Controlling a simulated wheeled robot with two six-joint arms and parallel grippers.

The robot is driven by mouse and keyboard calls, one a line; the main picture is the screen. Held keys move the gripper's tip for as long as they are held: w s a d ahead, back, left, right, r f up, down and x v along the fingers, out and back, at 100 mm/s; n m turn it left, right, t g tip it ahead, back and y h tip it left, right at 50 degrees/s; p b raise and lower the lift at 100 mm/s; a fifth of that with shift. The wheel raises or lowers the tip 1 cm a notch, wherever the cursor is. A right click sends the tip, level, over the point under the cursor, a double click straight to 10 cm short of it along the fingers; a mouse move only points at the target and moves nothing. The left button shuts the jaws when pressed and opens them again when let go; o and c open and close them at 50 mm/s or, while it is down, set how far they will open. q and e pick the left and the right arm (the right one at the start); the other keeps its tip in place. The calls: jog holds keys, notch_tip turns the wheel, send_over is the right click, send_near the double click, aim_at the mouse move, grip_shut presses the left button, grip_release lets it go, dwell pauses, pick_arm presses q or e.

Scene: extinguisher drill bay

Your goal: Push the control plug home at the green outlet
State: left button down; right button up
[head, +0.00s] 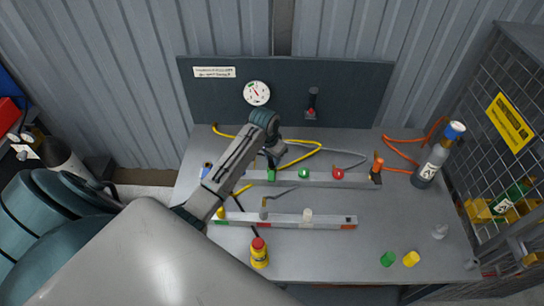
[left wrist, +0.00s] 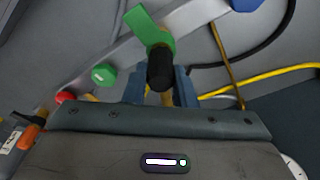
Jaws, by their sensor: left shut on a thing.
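The back rail (head: 320,180) on the bench carries a green outlet (head: 272,175) near its left half, which also shows in the left wrist view (left wrist: 150,28) as a bright green part. My left gripper (head: 272,158) is right at this outlet. In the left wrist view its blue fingers (left wrist: 160,88) are shut on a dark, round-ended plug (left wrist: 160,68), which I take as the control plug. The plug overlaps the lower end of the green part. I cannot tell how deep it sits. My right gripper is not in view.
A green cap (head: 304,173), a red cap (head: 338,173) and an orange plug (head: 377,165) stand along the back rail. A front rail (head: 285,221), yellow bottle (head: 259,253), loose hoses (head: 310,147) and a grey cylinder (head: 432,160) share the bench. Its front right holds small caps (head: 388,259).

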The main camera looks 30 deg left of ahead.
pick_arm(q)
jog(key=shift+s+f, duration=0.1)
jog(key=shift+f, duration=0.05)
jog(key=c, duration=1.1)
grip_release()
notch_tip(320, 180, up, 11)
jog(key=s+b, duration=0.1)
jog(key=b, duration=0.2)
jog(key=shift+s+a+f, duration=0.15)
jog(key=shift+s+f, duration=0.05)
jog(key=shift+s, duration=0.15)
